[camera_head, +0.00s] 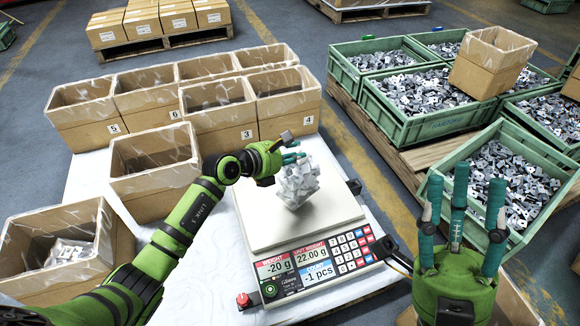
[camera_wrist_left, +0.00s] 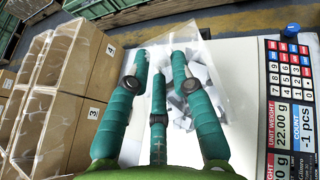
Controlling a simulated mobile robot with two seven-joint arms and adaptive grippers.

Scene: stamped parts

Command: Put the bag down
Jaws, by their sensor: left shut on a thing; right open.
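A clear bag of white-grey stamped parts (camera_head: 299,184) is at the scale plate (camera_head: 257,228), over its back right part. My left gripper (camera_head: 290,155) is shut on the top of the bag. I cannot tell whether the bag's bottom touches the plate. In the left wrist view the bag (camera_wrist_left: 200,80) lies beyond the three teal fingers of my left gripper (camera_wrist_left: 160,75), which partly hide it. The scale display (camera_head: 295,265) reads -20 g, 22.00 g and -1 pcs. My right gripper (camera_head: 462,195) is open and empty, fingers up, at the lower right.
Open cardboard boxes (camera_head: 218,118) with numbers stand on the white table (camera_head: 95,180) behind and left of the scale. A box at the lower left (camera_head: 62,245) holds a bag of parts. Green crates (camera_head: 425,125) full of parts stand on a pallet to the right.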

